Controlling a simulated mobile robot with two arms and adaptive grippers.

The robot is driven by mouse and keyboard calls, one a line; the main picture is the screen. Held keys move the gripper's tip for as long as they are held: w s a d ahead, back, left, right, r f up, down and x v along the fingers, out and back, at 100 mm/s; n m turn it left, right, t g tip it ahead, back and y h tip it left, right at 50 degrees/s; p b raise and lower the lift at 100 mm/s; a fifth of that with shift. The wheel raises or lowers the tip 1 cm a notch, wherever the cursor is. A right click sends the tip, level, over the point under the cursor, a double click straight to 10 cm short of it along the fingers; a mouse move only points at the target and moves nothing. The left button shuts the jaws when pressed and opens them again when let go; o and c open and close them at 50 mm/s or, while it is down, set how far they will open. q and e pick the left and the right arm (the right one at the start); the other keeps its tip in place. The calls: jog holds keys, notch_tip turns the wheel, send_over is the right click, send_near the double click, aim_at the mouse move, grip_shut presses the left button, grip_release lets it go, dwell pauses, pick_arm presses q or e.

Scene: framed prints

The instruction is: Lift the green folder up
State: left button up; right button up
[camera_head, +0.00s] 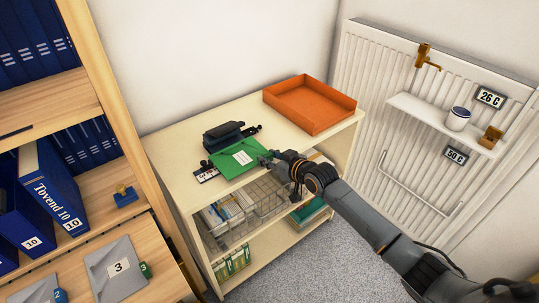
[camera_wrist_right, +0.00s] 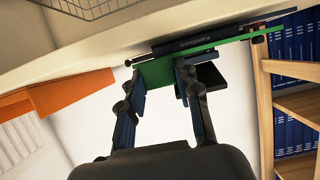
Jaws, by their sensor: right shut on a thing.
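The green folder (camera_head: 238,158) with a white label lies on top of the cream shelf unit (camera_head: 180,150), near its front edge. My right gripper (camera_head: 266,160) reaches in from the right and is shut on the folder's near right edge. In the right wrist view, which is turned over, the folder (camera_wrist_right: 210,52) shows as a thin green sheet, with its edge at the fingertips of the right gripper (camera_wrist_right: 158,75). I cannot tell whether the folder is clear of the shelf top. My left gripper is not in view.
A black desk device (camera_head: 223,135) stands right behind the folder. An orange tray (camera_head: 310,104) is at the shelf top's right end. A wire basket (camera_head: 250,208) sits on the shelf below. A wooden bookcase (camera_head: 100,80) with blue binders stands left, a radiator (camera_head: 375,75) right.

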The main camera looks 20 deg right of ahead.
jog(key=shift+s+d, duration=0.2)
jog(key=shift+s, duration=0.3)
jog(key=shift+w+f, duration=0.1)
jog(key=o, duration=1.2)
jog(key=shift+o, duration=0.2)
jog(key=v, duration=1.1)
jog(key=shift+s+r, duration=0.25)
jog(key=shift+s, duration=0.05)
jog(key=shift+d, duration=0.15)
